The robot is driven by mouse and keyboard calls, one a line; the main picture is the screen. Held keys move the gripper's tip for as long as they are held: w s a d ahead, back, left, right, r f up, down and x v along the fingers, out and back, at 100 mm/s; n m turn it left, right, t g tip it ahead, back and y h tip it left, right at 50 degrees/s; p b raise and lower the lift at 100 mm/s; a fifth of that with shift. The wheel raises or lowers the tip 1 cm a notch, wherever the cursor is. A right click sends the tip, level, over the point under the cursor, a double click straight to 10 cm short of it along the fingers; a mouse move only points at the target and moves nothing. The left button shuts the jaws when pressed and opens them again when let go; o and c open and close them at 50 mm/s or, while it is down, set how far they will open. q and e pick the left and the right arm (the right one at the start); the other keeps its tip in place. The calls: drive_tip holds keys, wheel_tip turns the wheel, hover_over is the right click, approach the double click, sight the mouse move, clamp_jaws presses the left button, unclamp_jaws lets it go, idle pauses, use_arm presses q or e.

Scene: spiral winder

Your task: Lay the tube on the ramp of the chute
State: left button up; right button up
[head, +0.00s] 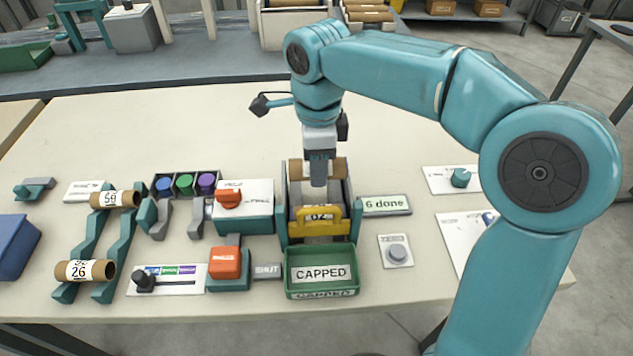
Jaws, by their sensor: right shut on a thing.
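My right gripper (319,180) reaches down from above and is shut on a brown cardboard tube (336,168), whose ends show on either side of the fingers. The tube lies crosswise over the upper, far part of the chute (284,205), between its teal side walls. I cannot tell whether it touches the ramp, as the gripper hides part of both. A yellow handled piece (319,226) spans the lower part of the chute. My left gripper is not in view.
A green bin (322,290) marked CAPPED stands at the chute's near end. Two numbered tubes, one marked 59 (115,199) and one marked 26 (85,270), lie on a teal rack at left. A red-knobbed box (245,215) and a "6 done" sign (386,205) flank the chute.

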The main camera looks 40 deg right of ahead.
wheel_tip(320, 180, down, 4)
drive_tip(key=shift+w+f+b, duration=0.15)
drive_tip(key=shift+f+b, duration=0.1)
drive_tip(key=shift+b, duration=0.15)
drive_tip(key=shift+f+b, duration=0.45)
drive_tip(key=shift+f, duration=0.2)
drive_tip(key=o, duration=0.6)
drive_tip(key=shift+o, duration=0.7)
